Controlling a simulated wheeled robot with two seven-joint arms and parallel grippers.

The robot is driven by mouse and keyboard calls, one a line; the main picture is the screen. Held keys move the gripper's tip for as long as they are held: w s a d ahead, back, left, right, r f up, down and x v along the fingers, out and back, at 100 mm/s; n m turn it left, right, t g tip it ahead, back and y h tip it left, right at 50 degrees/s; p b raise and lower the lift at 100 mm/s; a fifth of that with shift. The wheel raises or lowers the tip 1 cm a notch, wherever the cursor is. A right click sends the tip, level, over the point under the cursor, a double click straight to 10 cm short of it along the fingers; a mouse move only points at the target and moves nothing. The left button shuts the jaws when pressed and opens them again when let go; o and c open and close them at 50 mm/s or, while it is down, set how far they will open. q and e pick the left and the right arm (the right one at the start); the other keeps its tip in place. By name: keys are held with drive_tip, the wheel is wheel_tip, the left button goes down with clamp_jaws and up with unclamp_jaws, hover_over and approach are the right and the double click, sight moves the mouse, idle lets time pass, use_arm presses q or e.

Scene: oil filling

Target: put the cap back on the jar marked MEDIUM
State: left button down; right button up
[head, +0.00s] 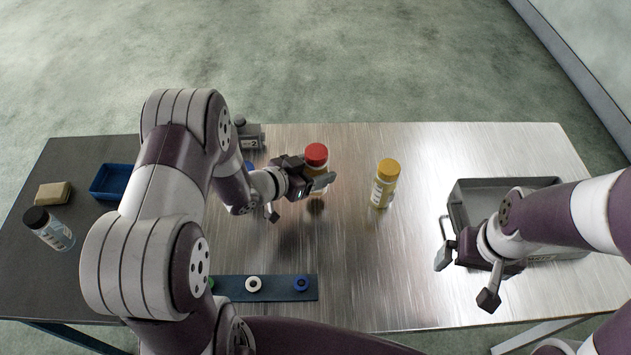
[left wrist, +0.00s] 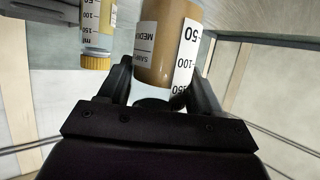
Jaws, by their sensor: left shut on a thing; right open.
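The jar marked MEDIUM (left wrist: 160,45) holds brown liquid and shows between my left fingers in the left wrist view. In the head view, a red cap (head: 316,153) sits at the top of this jar (head: 315,171). My left gripper (head: 320,183) is shut on the jar's body, below the cap. In the left wrist view my left gripper (left wrist: 163,93) flanks the jar, and a dark round shape there is too shaded to identify. I cannot tell whether the jar touches the table. My right gripper (head: 444,243) is open and empty by the grey tray's left side.
A yellow-capped jar (head: 384,184) stands right of the held jar. The grey tray (head: 482,184) is at right. A blue strip (head: 275,289) with small coloured rings lies in front.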

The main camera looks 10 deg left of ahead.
use_arm(q)
drive_tip(key=shift+d, duration=0.1)
drive_tip(key=shift+f, duration=1.85)
drive_tip(key=shift+s+f+b, duration=0.1)
drive_tip(key=shift+f+b, duration=0.05)
drive_tip(key=shift+b, duration=0.15)
drive_tip(key=shift+c, duration=0.9)
unclamp_jaws()
drive_tip(key=shift+r, duration=0.3)
drive_tip(key=v, duration=1.2)
drive_tip(key=shift+f+p, duration=0.25)
drive_tip(key=shift+p, duration=0.2)
